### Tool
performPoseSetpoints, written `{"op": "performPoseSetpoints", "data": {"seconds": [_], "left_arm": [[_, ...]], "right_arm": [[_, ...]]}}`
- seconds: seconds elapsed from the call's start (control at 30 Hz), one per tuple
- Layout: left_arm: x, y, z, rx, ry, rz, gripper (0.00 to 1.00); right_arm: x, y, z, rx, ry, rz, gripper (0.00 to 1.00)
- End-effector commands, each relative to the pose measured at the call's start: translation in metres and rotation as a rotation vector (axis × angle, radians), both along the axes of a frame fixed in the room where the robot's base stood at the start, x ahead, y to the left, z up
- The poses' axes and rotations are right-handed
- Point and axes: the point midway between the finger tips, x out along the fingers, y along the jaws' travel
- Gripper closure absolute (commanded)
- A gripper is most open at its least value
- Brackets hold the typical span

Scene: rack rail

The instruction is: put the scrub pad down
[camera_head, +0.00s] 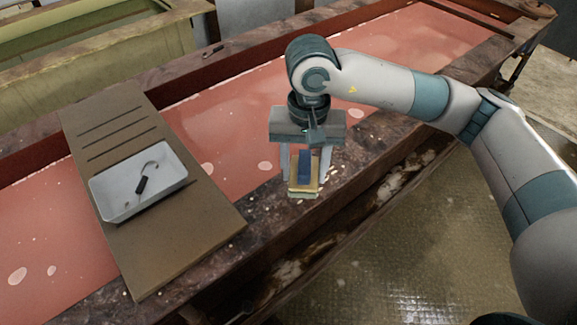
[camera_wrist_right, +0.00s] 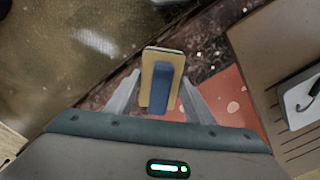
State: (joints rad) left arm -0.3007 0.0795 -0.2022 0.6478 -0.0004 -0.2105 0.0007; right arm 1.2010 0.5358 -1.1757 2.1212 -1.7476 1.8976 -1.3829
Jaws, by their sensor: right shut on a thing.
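The scrub pad (camera_head: 304,184) has a yellowish body with a blue grip on top. My right gripper (camera_head: 303,172) is shut on it, with a finger on either side. In the head view it shows at the front edge of the bench (camera_head: 262,205); I cannot tell whether the pad touches the bench top. In the right wrist view the pad (camera_wrist_right: 161,80) sits between the fingers, blue grip toward the camera. My left gripper is not in view.
A brown slotted board (camera_head: 190,232) lies across the bench at left. A white tray (camera_head: 112,206) on it holds a dark hooked item (camera_head: 144,178). The red sunken bed (camera_head: 225,125) runs behind. A small dark tool (camera_head: 212,51) lies on the far rim.

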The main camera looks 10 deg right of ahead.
Motion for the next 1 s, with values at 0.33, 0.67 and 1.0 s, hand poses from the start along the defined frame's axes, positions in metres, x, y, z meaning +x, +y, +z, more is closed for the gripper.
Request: {"op": "performPoseSetpoints", "data": {"seconds": [0.33, 0.67, 1.0], "left_arm": [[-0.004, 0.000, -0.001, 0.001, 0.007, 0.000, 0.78], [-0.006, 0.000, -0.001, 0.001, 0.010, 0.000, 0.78], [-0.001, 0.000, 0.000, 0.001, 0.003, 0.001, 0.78]], "right_arm": [[-0.026, -0.077, -0.019, -0.004, 0.001, 0.220, 0.76], [-0.033, -0.089, -0.021, -0.003, 0.000, 0.268, 0.76], [-0.032, -0.089, -0.021, -0.003, 0.000, 0.267, 0.76]]}}
